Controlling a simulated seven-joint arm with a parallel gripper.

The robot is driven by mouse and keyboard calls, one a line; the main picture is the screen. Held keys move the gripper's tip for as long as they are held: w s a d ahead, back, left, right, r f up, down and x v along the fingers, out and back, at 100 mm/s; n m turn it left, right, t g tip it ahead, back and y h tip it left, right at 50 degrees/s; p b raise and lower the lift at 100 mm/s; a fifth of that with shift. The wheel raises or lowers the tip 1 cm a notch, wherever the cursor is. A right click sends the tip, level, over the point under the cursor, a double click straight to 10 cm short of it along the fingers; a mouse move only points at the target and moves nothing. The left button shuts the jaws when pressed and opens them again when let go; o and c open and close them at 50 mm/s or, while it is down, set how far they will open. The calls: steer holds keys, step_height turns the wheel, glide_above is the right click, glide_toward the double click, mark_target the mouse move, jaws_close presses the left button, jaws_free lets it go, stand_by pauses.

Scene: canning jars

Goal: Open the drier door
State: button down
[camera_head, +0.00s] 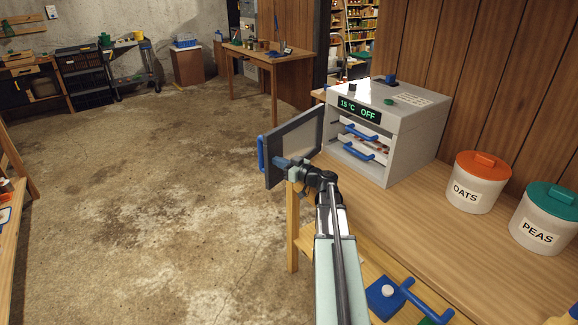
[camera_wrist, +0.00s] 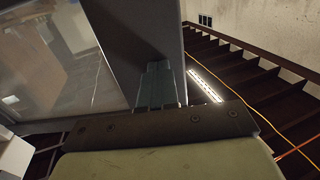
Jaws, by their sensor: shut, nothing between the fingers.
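The drier (camera_head: 408,128) is a white box on the wooden bench, its display reading 15 °C OFF. Its grey-framed door (camera_head: 296,142) stands swung out to the left of the box, with a blue handle (camera_head: 261,153) on its far edge. The front is uncovered and two trays with blue handles (camera_head: 360,139) show inside. My gripper (camera_head: 281,162) is shut and empty at the door's inner face, near the lower outer part. In the wrist view my fingers (camera_wrist: 160,88) are at the door frame (camera_wrist: 148,40); whether they touch it I cannot tell.
An OATS canister (camera_head: 476,184) and a PEAS canister (camera_head: 543,221) stand on the bench to the right. A blue-handled tray (camera_head: 425,299) with a white knob nearby lies at the front. Open concrete floor (camera_head: 150,190) lies left of the door.

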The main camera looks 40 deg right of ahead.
mark_target(260, 154)
steer(key=w+a, duration=0.1)
steer(key=w, duration=0.2)
steer(key=w+m+h, duration=0.1)
steer(key=w, duration=0.2)
steer(key=w+a+h, duration=0.1)
steer(key=w, duration=0.2)
steer(key=shift+w+a, duration=0.1)
steer(key=shift+a, duration=0.25)
steer(key=s, duration=1.4)
steer(key=shift+d, duration=0.15)
